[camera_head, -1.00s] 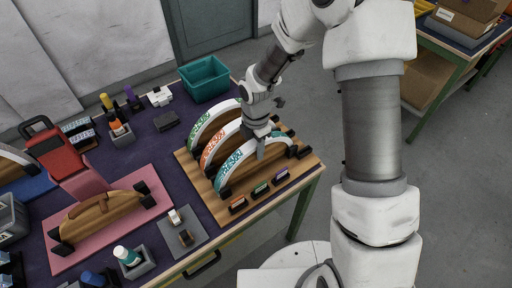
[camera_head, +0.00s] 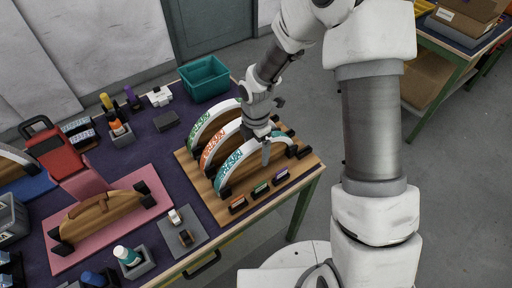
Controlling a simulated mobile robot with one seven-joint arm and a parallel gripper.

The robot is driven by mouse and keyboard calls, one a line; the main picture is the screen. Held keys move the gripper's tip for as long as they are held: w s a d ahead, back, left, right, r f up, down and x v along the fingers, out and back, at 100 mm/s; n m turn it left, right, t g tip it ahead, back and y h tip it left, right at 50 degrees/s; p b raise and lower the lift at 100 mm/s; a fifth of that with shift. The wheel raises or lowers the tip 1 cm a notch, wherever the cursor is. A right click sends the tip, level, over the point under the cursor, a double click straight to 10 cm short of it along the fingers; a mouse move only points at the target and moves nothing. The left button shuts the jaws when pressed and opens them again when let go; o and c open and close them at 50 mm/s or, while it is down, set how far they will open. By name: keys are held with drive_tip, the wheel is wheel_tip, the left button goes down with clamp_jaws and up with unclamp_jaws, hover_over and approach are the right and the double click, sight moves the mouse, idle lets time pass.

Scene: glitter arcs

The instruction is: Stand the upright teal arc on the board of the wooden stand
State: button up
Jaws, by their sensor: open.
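The teal arc (camera_head: 240,160) stands upright at the front of a row of arcs on a light wooden board (camera_head: 212,199). An orange arc (camera_head: 212,152) and a green arc (camera_head: 203,124) stand behind it. My gripper (camera_head: 267,157) is open at the right part of the teal arc, pointing down. Whether a finger touches the arc cannot be told. A brown wooden stand (camera_head: 98,216) with dark end blocks sits on a pink mat (camera_head: 72,248) at the left, with no arc on it.
Small orange, green and purple blocks (camera_head: 261,188) lie along the board's front edge. A red tool (camera_head: 58,152), a teal bin (camera_head: 204,78), a grey pad (camera_head: 182,240) and bottles (camera_head: 128,256) also occupy the purple table (camera_head: 150,150).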

drive_tip(key=shift+r, duration=0.1)
drive_tip(key=shift+r+p, duration=3.25)
drive_tip(key=shift+r, duration=0.7)
drive_tip(key=shift+d+r, duration=0.15)
drive_tip(key=shift+r, duration=0.15)
drive_tip(key=s+d+r+m+t, duration=0.1)
drive_tip(key=s+d+r+m, duration=0.1)
drive_tip(key=d+r+m, duration=0.3)
drive_tip(key=s+d+r+m+t+h, duration=0.1)
drive_tip(key=s+r+m, duration=0.15)
drive_tip(key=r, duration=0.45)
drive_tip(key=s+d+r+m+t, duration=0.1)
drive_tip(key=d+r+m, duration=0.1)
drive_tip(key=r+m, duration=0.35)
drive_tip(key=s+d+r+m+t+y, duration=0.1)
drive_tip(key=s+d+r+m, duration=0.3)
drive_tip(key=s+r+m, duration=0.5)
drive_tip(key=s+m+t, duration=0.1)
drive_tip(key=s+m, duration=0.1)
drive_tip(key=s, duration=0.2)
drive_tip(key=shift+r+m+t, duration=0.25)
drive_tip(key=shift+m+t, duration=0.05)
drive_tip(key=shift+m, duration=0.1)
